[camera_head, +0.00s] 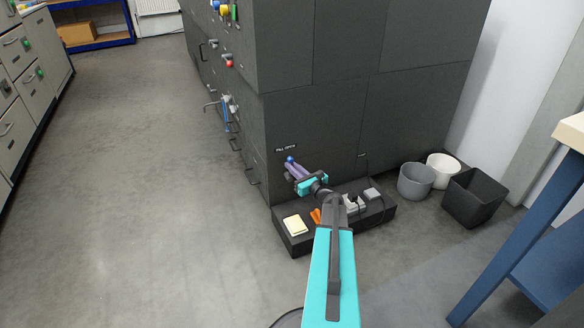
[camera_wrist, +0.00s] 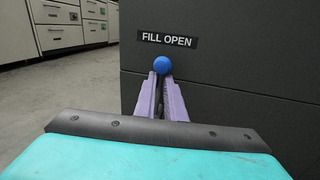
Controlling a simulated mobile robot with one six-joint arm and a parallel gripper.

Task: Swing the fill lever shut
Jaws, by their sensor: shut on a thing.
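The fill lever shows as a blue ball knob (camera_wrist: 163,65) at my fingertips in the wrist view, just below a black label reading FILL OPEN (camera_wrist: 167,39). The knob also shows in the head view (camera_head: 290,160), low on the front of the dark grey cabinet (camera_head: 310,130). My gripper (camera_wrist: 162,82) has two purple fingers shut on the lever at the knob. The rest of the lever is hidden behind the fingers and the cabinet's corner edge is just to the left.
A low black plinth (camera_head: 290,243) carries a cream notepad (camera_head: 296,225), an orange tool and small grey items beneath my arm. Two round bins and a black bin (camera_head: 472,197) stand at right. A blue-legged table (camera_head: 520,235) is near right. Floor at left is clear.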

